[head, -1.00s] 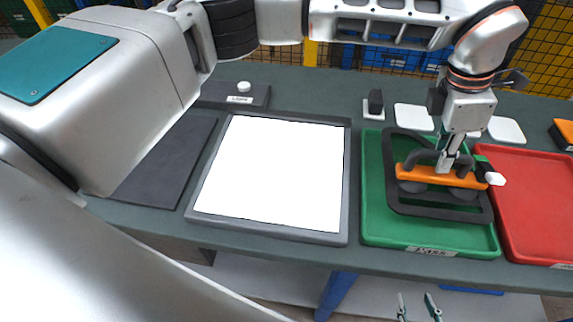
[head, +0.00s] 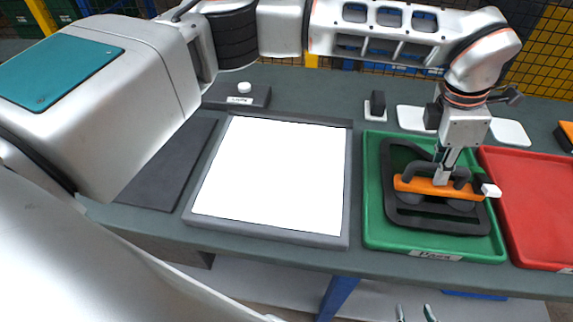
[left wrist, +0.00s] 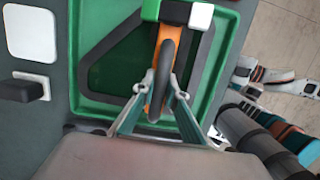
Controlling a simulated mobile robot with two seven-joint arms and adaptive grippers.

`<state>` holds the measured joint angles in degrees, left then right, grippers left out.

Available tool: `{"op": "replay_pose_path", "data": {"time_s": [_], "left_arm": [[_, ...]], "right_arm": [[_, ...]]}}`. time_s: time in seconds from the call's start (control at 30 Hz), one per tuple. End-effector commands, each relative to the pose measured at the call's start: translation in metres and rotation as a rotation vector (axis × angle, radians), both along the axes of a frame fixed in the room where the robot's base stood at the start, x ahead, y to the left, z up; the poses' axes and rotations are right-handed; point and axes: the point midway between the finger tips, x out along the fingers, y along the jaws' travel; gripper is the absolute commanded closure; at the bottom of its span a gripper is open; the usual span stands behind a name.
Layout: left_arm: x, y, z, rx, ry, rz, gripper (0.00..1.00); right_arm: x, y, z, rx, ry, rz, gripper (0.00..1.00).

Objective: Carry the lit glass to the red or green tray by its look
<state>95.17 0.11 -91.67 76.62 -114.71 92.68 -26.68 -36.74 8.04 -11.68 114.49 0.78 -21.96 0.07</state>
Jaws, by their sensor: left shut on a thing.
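The glass (head: 388,172), a clear pane with a wide black border, is over the green tray (head: 372,215), inside its rim. I cannot tell whether it touches the tray floor. A lifter with an orange bar (head: 425,187), dark handle and dark cups sits on the glass. My left gripper (head: 444,177) is shut on the lifter's handle, which also shows between the fingers in the left wrist view (left wrist: 160,95). The red tray (head: 535,205) is empty where visible. My right gripper (head: 416,313) is low at the bottom edge, its fingertips apart and empty.
A bright white light panel (head: 275,175) in a grey frame lies left of the green tray. A dark mat (head: 165,170) and a box with a white button (head: 243,88) are further left. White pads (head: 511,132) and a small black block (head: 377,104) stand behind the trays.

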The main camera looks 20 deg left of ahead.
Motion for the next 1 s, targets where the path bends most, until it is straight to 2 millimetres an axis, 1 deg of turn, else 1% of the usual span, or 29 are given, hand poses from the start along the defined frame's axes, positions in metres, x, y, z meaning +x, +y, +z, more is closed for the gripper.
{"op": "replay_pose_path", "data": {"time_s": [0.03, 0.53, 0.57, 0.6, 0.63, 0.9, 1.0], "left_arm": [[0.0008, -0.0008, 0.0023, -0.003, -0.004, 0.0, 1.0], [0.0008, -0.0008, -0.0043, -0.003, -0.003, -0.001, 1.0], [0.0008, -0.0008, -0.0039, -0.003, -0.003, -0.001, 0.8], [0.0008, -0.0008, -0.0038, -0.003, -0.003, -0.001, 0.69], [0.0008, -0.0007, -0.0039, -0.003, -0.003, -0.001, 0.68], [0.0001, 0.0001, -0.0065, 0.0, 0.0, 0.0, 0.68], [0.0002, 0.0006, -0.0038, 0.0, -0.001, 0.0, 0.68]], "right_arm": [[0.0004, 0.0, 0.0004, 0.0, -0.001, 0.0, 0.6], [0.004, 0.0, -0.0001, 0.0, -0.006, 0.0, 0.6], [0.0042, 0.0001, 0.0002, 0.0, -0.006, 0.0, 0.6], [0.0043, 0.0, 0.0003, 0.0, -0.007, 0.0, 0.6], [0.0044, 0.0, 0.0004, 0.0, -0.007, 0.0, 0.6], [0.0032, -0.0002, -0.0007, -0.001, -0.005, 0.001, 0.6], [0.0011, -0.0008, -0.0024, -0.002, -0.002, 0.002, 0.6]]}}
